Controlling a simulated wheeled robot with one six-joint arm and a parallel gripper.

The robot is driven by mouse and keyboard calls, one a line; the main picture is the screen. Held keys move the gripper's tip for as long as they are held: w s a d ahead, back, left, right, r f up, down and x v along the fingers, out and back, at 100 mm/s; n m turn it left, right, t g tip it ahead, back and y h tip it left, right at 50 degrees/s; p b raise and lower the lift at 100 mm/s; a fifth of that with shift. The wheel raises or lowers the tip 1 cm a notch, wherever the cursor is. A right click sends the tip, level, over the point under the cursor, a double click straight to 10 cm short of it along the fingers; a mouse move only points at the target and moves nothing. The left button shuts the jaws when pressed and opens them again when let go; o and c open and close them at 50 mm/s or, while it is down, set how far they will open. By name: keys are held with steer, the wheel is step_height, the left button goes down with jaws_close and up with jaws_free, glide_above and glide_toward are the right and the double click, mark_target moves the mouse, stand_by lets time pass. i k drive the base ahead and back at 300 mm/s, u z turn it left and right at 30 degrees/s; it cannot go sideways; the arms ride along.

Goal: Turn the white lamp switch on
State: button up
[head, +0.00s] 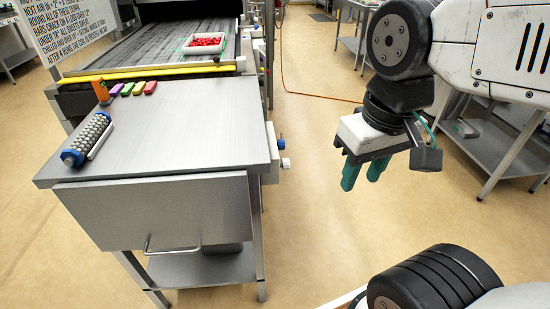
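A white knob (285,163) sticks out from a pale panel on the right side of the steel table, below a blue knob (281,143). The white knob looks like the white lamp switch, but its setting is too small to read. My gripper (361,178) hangs over the floor to the right of the knobs, apart from them. Its two teal fingers point down with a gap between them, and nothing is held.
The steel table (190,130) carries a spiked roller (88,140), an orange object (101,90) and several coloured blocks. A conveyor behind bears a tray (187,48) of red pieces. An orange cable (310,94) lies on the floor. Floor between table and gripper is clear.

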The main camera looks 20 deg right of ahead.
mark_target(284, 164)
steer(key=u, duration=1.75)
steer(key=k, duration=1.3)
steer(key=z, duration=0.6)
steer(key=i, duration=1.35)
steer(key=z, duration=0.55)
